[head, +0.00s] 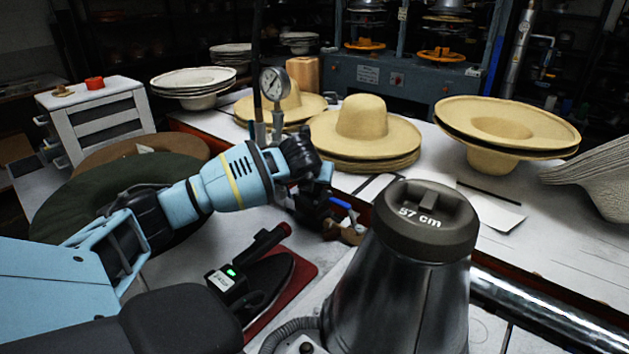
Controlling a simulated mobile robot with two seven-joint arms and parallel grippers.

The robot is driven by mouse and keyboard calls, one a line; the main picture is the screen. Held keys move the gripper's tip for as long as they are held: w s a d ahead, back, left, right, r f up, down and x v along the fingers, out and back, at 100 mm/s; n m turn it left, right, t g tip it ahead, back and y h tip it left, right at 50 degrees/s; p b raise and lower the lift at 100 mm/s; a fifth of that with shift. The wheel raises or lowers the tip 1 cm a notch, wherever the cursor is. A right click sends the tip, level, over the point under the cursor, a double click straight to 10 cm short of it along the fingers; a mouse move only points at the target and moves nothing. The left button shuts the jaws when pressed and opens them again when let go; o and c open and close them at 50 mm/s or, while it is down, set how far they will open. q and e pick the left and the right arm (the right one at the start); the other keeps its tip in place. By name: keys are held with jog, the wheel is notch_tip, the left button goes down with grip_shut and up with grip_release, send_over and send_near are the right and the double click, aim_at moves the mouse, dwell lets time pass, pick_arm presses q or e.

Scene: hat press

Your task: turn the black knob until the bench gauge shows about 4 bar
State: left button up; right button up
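The bench gauge (274,84) is a round white dial on an upright pipe behind my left arm. Its needle and numbers are too small to read. My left gripper (338,222) reaches in from the left over the bench and points down and right, below the gauge. Its dark fingers are near a small brass fitting (352,236) with a blue lever (342,204). I cannot tell whether they touch it or whether the fingers are open. I cannot make out the black knob; my arm and wrist cover the area below the gauge. My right gripper is out of view.
A large metal form with a black "57 cm" top (425,215) stands close at front right. An iron (262,285) rests on a red mat (300,290). Straw hats (365,130) stand behind.

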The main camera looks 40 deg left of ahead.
pick_arm(q)
jog(key=shift+m, duration=0.3)
jog(key=o, duration=1)
jog(key=shift+v, duration=3.9)
jog(key=shift+s+a+f, duration=0.1)
jog(key=shift+s+a, duration=0.05)
jog(key=shift+s, duration=0.05)
